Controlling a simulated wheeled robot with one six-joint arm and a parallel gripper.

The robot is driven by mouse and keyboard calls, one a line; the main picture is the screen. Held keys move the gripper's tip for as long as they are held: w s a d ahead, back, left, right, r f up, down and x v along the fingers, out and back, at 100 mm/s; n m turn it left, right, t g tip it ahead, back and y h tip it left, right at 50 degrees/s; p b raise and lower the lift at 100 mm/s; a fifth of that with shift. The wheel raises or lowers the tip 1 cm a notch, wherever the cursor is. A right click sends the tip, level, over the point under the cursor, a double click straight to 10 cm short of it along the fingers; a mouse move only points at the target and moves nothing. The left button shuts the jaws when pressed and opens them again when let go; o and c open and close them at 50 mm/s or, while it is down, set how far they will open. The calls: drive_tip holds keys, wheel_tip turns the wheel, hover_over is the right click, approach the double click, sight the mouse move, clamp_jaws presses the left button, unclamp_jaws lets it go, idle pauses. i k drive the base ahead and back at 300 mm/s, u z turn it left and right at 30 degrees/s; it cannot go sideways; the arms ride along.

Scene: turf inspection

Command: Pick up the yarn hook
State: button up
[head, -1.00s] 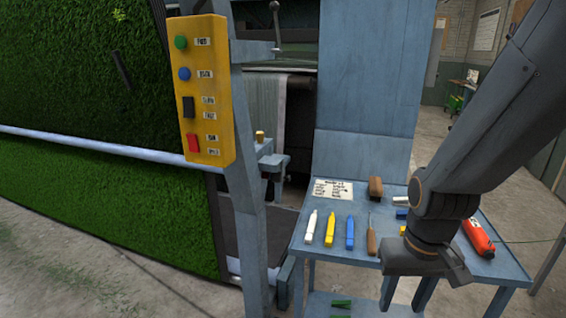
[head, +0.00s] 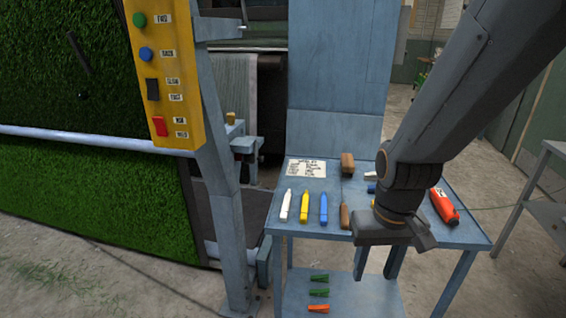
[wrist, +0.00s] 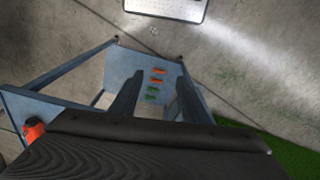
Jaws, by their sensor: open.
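A tool with a brown wooden handle (head: 345,216), which looks like the yarn hook, lies near the front edge of the blue table, right of the blue marker. Its thin metal shaft showed earlier; now my arm is close beside it and I cannot make the shaft out. My gripper (head: 379,264) is open and empty, pointing down in front of the table's near edge, to the right of the handle. In the wrist view its two fingers (wrist: 158,88) are apart with nothing between them. The hook is not seen there.
On the table (head: 290,229) lie white, yellow and blue markers (head: 323,208), a label sheet (head: 306,168), a brown block (head: 347,163) and an orange-red tool (head: 444,205). Green and orange clips (head: 319,292) lie on the lower shelf. A post with a yellow button panel (head: 164,75) stands left.

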sight(344, 214)
drive_tip(key=k, duration=0.65)
drive_tip(key=u, duration=0.65)
drive_tip(key=i, duration=1.25)
drive_tip(key=z, duration=0.6)
